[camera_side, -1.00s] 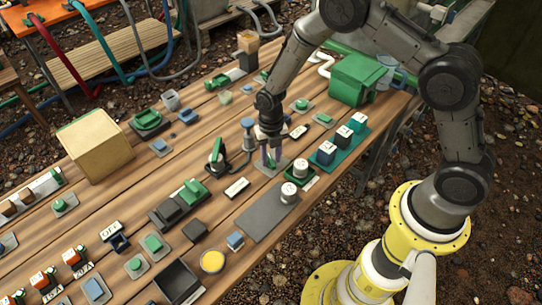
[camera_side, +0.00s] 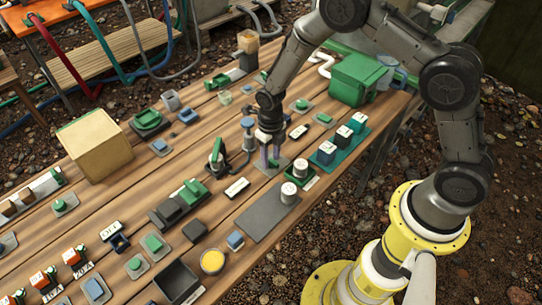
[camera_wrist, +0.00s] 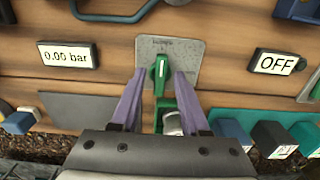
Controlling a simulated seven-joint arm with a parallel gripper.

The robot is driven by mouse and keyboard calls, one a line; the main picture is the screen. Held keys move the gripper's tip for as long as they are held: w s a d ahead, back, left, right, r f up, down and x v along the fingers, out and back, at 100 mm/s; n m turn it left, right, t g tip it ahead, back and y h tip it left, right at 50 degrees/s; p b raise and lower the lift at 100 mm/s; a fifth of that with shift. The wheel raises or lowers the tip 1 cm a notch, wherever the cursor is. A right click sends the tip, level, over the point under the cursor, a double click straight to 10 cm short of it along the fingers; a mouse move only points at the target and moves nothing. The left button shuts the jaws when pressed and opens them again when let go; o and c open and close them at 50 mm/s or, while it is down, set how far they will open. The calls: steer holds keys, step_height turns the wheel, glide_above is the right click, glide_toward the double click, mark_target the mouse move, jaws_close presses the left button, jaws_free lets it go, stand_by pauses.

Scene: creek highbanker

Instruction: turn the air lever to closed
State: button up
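The air lever is a short green handle (camera_wrist: 161,74) on a grey square plate (camera_wrist: 188,50) with small, unreadable lettering at its far edge. In the wrist view the handle points roughly straight up the picture. My gripper (camera_wrist: 160,75) is open, with one purple finger on each side of the handle and a visible gap on both sides. In the side view my gripper (camera_side: 273,163) points down at the plate (camera_side: 262,169) on the wooden table, and it hides the handle there.
A "0.00 bar" display (camera_wrist: 68,55) lies left of the plate and an "OFF" display (camera_wrist: 280,62) right of it. A green tray with a white-topped cylinder (camera_wrist: 173,123) stands close on the near side. Teal-based blocks (camera_side: 326,152) stand to the right.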

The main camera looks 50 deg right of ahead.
steer(key=shift+r, duration=3.5)
